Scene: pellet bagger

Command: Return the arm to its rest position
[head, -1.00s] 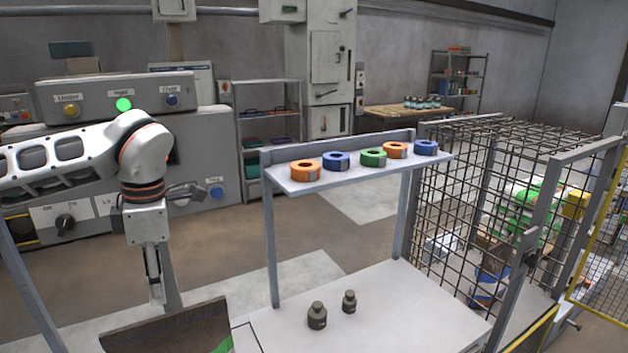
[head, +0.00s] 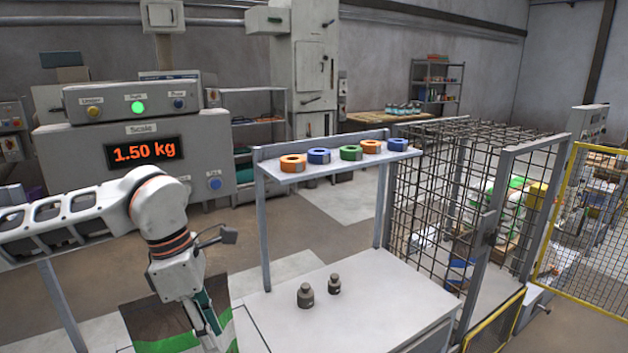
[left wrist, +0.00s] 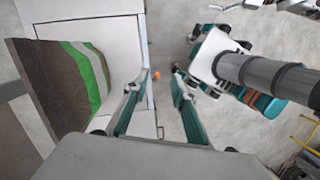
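My left arm comes in from the left in the head view, bent at the elbow, with its left gripper (head: 207,322) pointing down in front of a dark brown bag with green and white stripes (head: 160,325). In the left wrist view the two fingers of this gripper (left wrist: 155,95) stand apart with nothing between them. The bag (left wrist: 75,80) lies to the left of the fingers there, apart from them. My right gripper is not in the head view.
A scale panel (head: 143,152) reads 1.50 kg, with a green light lit above. Two grey weights (head: 305,295) (head: 334,284) stand on the white table (head: 370,300). A shelf (head: 335,165) holds several coloured tape rolls. A wire cage (head: 450,190) stands at the right.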

